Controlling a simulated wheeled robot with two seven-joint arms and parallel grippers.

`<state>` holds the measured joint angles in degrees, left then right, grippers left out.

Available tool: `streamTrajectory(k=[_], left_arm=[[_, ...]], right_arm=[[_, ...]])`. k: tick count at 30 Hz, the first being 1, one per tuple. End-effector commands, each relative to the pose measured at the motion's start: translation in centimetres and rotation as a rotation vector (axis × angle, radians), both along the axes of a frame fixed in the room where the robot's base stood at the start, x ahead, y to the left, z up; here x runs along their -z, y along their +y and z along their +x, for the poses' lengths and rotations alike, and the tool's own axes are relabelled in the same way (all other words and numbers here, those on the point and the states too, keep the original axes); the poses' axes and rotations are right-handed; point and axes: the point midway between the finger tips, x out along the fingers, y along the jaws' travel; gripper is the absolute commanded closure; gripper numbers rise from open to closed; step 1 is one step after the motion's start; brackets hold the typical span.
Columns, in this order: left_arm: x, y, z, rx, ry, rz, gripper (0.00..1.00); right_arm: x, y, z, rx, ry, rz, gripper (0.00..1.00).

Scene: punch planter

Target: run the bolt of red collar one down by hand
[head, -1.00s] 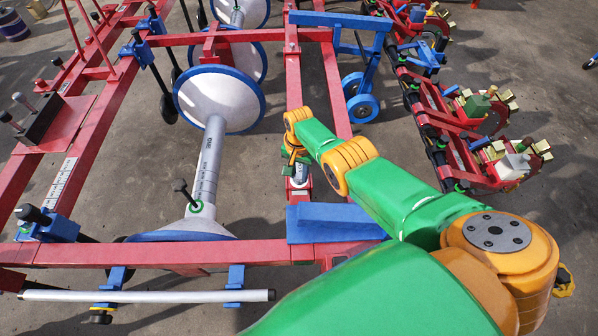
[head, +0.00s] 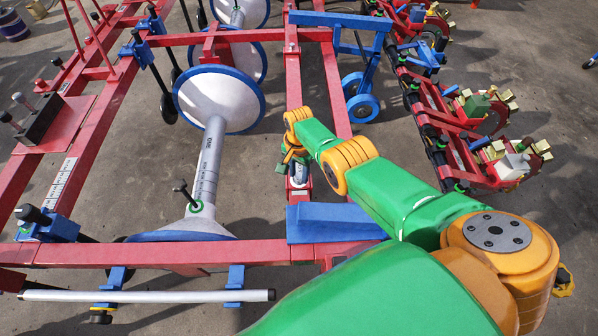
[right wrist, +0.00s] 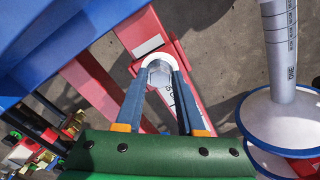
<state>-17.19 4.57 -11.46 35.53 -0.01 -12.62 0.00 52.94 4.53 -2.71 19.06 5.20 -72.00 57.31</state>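My right gripper (right wrist: 160,75) reaches down to a red bar of the frame; its two dark blue fingers show in the right wrist view. A silver hexagonal bolt head (right wrist: 159,74) sits between the fingertips, with no clear gap on either side. A pale rounded rim lies around it. The red part with a white label (right wrist: 146,32) beside it looks like the collar; which number it is I cannot tell. In the head view my right gripper (head: 296,164) is small and partly hidden by its wrist. The bolt's shank is hidden. My left gripper is not in view.
A blue beam (head: 335,221) lies close to my right forearm. White discs with blue rims (head: 217,95) and a grey graduated tube (head: 209,165) stand to the left. Red planter units (head: 475,150) are at the right. Bare concrete (head: 255,190) shows between.

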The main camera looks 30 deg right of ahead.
Motion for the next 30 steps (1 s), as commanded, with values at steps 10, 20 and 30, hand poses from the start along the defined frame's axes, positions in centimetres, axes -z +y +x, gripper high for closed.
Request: streamTrajectory(k=[10,20,30], left_arm=[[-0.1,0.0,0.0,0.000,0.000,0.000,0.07],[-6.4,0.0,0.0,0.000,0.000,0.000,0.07],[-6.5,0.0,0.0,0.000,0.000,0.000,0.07]], right_arm=[[-0.1,0.0,0.0,-0.002,0.001,0.000,0.40],[-6.8,0.0,0.0,-0.001,0.000,0.000,0.40],[-7.1,0.0,0.0,-0.001,0.001,0.000,0.40]])
